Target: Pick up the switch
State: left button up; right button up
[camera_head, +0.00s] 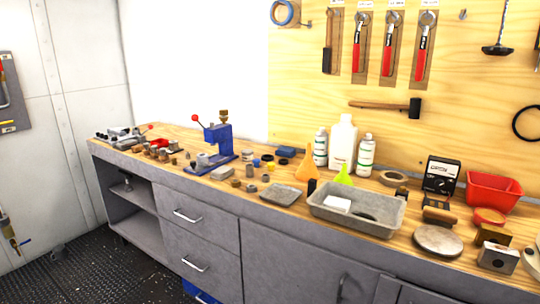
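I cannot make out for certain which item is the switch; many items on the workbench (262,214) are too small to tell. A black boxed device (441,176) with a light panel and small controls stands upright at the back right of the bench. Several small metal and dark parts lie around the middle and left of the bench top, some close together. Neither of my grippers shows in the head view.
A grey tray (384,224) holds a white block. Tools hang on the wooden board (300,95). The dark floor (85,275) at left is clear.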

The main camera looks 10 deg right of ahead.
aim_at(402, 192)
jog(key=z, duration=1.15)
jog(key=i+j, duration=0.55)
jog(key=j, duration=0.2)
jog(key=i+j+z, duration=0.45)
jog(key=j, duration=0.15)
jog(key=k, duration=0.1)
